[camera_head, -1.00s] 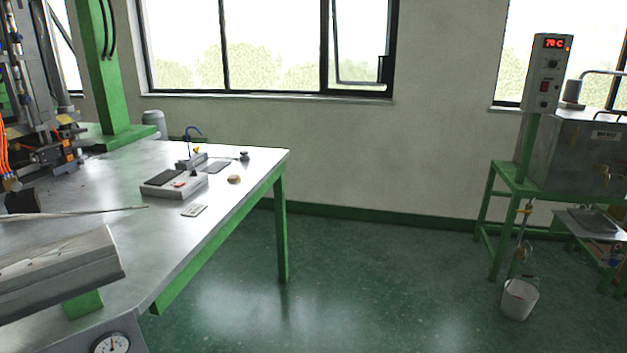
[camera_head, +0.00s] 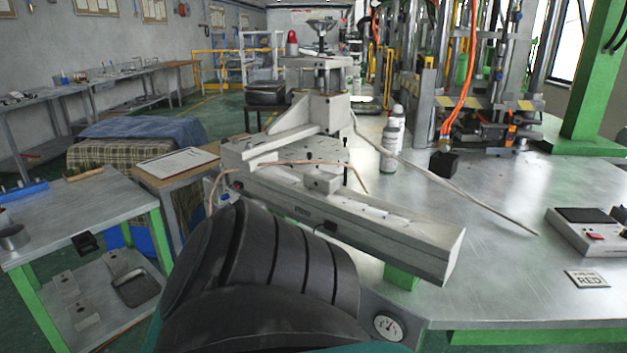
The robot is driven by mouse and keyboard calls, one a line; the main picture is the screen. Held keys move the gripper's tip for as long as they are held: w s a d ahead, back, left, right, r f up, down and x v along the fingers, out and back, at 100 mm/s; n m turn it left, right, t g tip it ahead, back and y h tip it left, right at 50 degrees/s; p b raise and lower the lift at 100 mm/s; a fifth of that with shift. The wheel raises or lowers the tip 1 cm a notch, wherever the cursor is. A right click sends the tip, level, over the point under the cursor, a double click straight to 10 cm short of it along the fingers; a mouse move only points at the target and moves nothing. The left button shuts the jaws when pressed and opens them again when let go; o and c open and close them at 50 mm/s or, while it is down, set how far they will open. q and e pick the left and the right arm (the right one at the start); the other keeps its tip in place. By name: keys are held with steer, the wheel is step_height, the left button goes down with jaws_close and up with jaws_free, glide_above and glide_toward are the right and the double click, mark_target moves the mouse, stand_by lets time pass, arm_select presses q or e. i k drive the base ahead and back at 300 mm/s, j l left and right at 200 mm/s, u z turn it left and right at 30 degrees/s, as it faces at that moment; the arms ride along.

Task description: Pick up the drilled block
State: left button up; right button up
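Several light grey blocks lie on the lower shelf of the left side table. One block (camera_head: 66,285) is at the left, another block (camera_head: 116,262) is further back, and a third block (camera_head: 86,315) is nearer. Their tops seem to have small dark marks, but they are too small to tell for sure which is drilled. A small grey block (camera_head: 322,183) also sits on the long metal bar of the machine at the centre. Neither of my grippers is in view.
The side table (camera_head: 90,215) has green legs and a dark tray (camera_head: 136,287) on its lower shelf. A large black ribbed form fills the lower middle. The metal workbench (camera_head: 490,290) at right holds a bottle (camera_head: 392,140) and a control box (camera_head: 590,232).

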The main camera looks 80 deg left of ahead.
mark_target(323, 182)
steer(key=u, duration=1.5)
